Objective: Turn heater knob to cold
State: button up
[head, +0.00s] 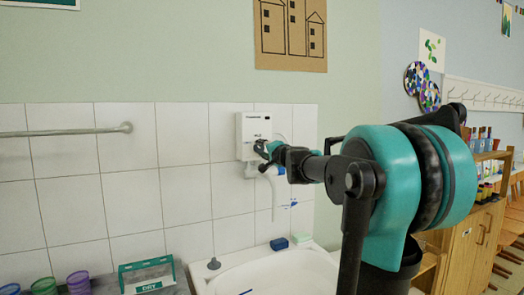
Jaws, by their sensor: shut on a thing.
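The heater (248,128) is a small white box on the white tiled wall, above the sink. My gripper (264,152) is at the lower right part of its front face. The jaws are shut on the heater knob, which is mostly hidden behind the gripper, so its setting cannot be read. My arm reaches in from the right and covers part of the wall beside the heater.
A white sink (275,271) lies below, with a blue block (279,243) on its back rim. A green and white box (148,275) and coloured cups (78,281) stand at lower left. A metal rail (70,131) runs along the wall. A wooden shelf (470,232) stands at right.

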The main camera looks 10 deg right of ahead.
jog(key=shift+n, duration=1.1)
jog(key=shift+f, duration=0.1)
jog(key=o, duration=1.1)
jog(key=shift+o, duration=0.2)
jog(key=v, duration=1.2)
